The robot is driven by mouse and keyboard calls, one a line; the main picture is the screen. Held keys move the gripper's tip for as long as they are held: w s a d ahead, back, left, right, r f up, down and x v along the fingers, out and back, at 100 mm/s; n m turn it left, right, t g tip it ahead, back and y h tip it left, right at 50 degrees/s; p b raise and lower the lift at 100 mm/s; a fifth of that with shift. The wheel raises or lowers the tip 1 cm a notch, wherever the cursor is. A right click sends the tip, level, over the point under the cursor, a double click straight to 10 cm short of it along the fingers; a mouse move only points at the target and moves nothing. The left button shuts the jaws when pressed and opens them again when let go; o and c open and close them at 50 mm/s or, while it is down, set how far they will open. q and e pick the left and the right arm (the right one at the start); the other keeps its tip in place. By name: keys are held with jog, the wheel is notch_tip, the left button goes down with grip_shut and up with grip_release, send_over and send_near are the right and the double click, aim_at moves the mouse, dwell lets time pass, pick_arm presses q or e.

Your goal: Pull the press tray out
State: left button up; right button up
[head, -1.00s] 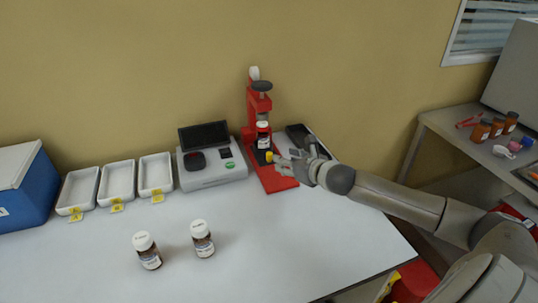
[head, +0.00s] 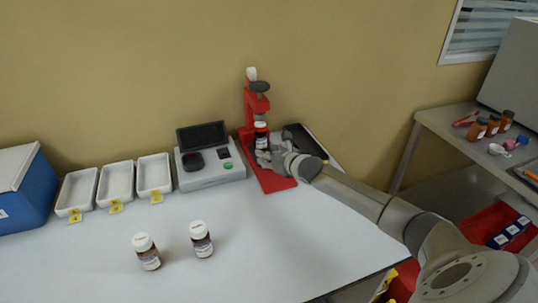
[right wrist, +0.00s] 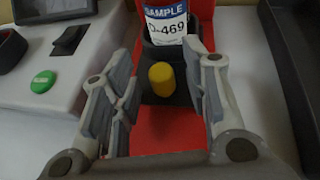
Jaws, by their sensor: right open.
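The red press (head: 247,112) stands at the back of the white table. Its dark tray (right wrist: 181,58) sits on the red base, with a yellow knob (right wrist: 162,79) at its front. A bottle (head: 260,137) with a white cap stands in the tray under the press head. Its label, reading SAMPLE and ending in 469, shows in the right wrist view (right wrist: 166,22). My right gripper (right wrist: 163,70) is open, with its fingers on either side of the knob and no clear contact. In the head view my right gripper (head: 268,158) partly hides the tray. My left gripper is not in view.
A grey device (head: 212,170) with a green button stands left of the press. A dark tray (head: 305,142) lies to its right. White trays (head: 116,181) and two bottles (head: 201,239) are further left.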

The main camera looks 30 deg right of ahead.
aim_at(281, 186)
grip_shut()
dwell(0.3)
jog(key=shift+s+a+p, duration=0.1)
jog(key=shift+s+p, duration=0.2)
jog(key=s+p, duration=0.1)
jog(key=s, duration=0.2)
jog(key=s+a+p, duration=0.1)
jog(key=s+p, duration=0.1)
jog(key=s, duration=0.1)
jog(key=s+a+p, duration=0.1)
jog(key=s, duration=0.3)
jog(key=shift+s+a, duration=0.1)
jog(key=shift+a, duration=0.1)
jog(key=shift+f, duration=0.15)
jog(key=shift+a, duration=0.1)
